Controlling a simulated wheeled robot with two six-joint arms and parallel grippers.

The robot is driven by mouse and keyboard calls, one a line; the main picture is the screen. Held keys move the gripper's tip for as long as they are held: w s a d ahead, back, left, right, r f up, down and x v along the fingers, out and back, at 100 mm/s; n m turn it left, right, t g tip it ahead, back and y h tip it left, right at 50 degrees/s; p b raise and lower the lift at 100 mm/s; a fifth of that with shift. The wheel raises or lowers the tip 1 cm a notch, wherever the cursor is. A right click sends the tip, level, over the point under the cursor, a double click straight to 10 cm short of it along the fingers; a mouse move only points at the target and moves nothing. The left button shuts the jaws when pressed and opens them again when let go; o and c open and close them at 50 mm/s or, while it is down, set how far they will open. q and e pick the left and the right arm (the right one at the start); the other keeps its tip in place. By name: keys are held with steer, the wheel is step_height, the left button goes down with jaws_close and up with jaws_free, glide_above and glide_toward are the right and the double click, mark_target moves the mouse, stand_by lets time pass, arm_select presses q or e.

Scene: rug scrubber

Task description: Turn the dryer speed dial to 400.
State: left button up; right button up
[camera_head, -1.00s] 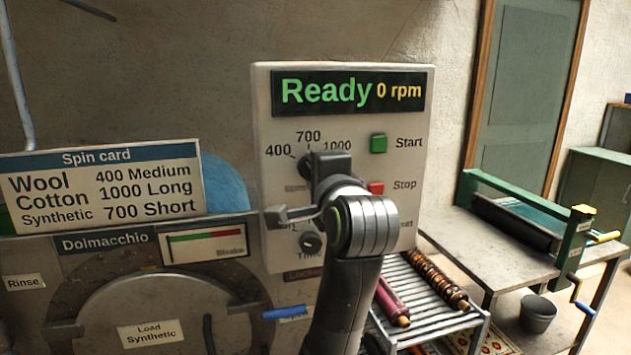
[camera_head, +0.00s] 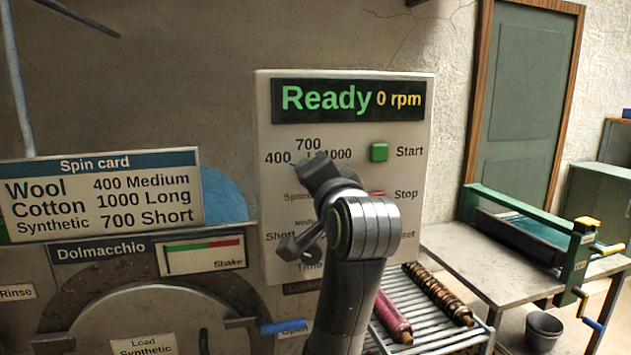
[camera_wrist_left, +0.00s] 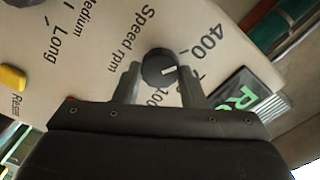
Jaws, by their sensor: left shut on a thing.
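The dark round speed dial (camera_wrist_left: 156,66) sits on the cream control panel (camera_head: 272,200), under the "Ready 0 rpm" display (camera_head: 347,98). In the left wrist view its white mark points right, below the 400 label (camera_wrist_left: 203,43) and roughly toward the partly hidden 700. In the head view my gripper covers most of the dial; the 400 label (camera_head: 277,158) shows to its left. My left gripper (camera_head: 318,168) is at the dial, tilted. In the left wrist view its two fingers (camera_wrist_left: 158,82) are closed around the dial's sides. My right gripper is not in view.
The green Start button (camera_head: 379,152) is right of the dial, with the red Stop button (camera_head: 377,194) below, partly hidden by my arm. The spin card (camera_head: 100,195) stands at left. A roller rack (camera_head: 440,335) and wringer table (camera_head: 440,238) are at right.

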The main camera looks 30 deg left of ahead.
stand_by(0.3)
arm_select(q)
steer(key=o, duration=1)
steer(key=b+v, duration=1.1)
steer(key=v, duration=0.6)
steer(key=shift+d, duration=0.15)
